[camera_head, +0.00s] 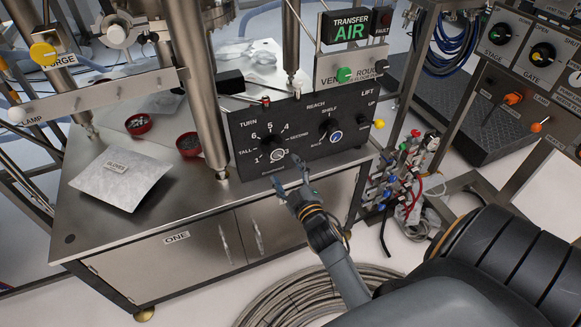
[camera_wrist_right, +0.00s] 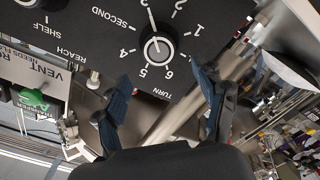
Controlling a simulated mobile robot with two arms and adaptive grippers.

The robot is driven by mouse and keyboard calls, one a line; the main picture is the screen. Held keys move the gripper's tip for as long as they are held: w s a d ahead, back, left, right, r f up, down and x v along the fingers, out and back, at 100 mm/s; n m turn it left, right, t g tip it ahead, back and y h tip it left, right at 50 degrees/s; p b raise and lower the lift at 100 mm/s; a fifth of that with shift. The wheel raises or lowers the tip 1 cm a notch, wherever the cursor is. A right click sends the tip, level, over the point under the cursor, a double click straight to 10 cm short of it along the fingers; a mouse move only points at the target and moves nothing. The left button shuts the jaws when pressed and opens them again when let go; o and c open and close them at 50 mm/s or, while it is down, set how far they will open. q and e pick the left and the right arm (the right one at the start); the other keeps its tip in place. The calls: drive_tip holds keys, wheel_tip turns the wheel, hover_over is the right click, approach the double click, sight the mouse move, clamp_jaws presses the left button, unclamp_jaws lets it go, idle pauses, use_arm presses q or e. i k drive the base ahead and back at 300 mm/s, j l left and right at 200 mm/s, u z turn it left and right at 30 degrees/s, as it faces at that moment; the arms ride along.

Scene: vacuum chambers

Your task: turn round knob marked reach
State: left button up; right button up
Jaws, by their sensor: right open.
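The round knob marked REACH (camera_head: 335,137) is on the right half of the black sloped panel (camera_head: 240,128), with SHELF above it and BACK below. It has a blue-rimmed face. In the right wrist view, only a sliver of this knob (camera_wrist_right: 28,3) shows at the top left edge. My right gripper (camera_head: 292,175) is open and empty, in front of the panel's lower edge, left of and below the REACH knob. Its spread fingers also show in the wrist view (camera_wrist_right: 162,93), facing the numbered TURN knob (camera_wrist_right: 158,48). My left gripper is out of view.
The TURN knob sits left of REACH. A green VENT knob (camera_head: 345,74) and a TRANSFER AIR sign (camera_head: 347,28) stand above the panel. A yellow-tipped LIFT lever (camera_head: 379,124) is at its right. A steel column (camera_head: 197,80) rises at its left.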

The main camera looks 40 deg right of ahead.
sight(329, 128)
drive_tip(key=z, duration=1.35)
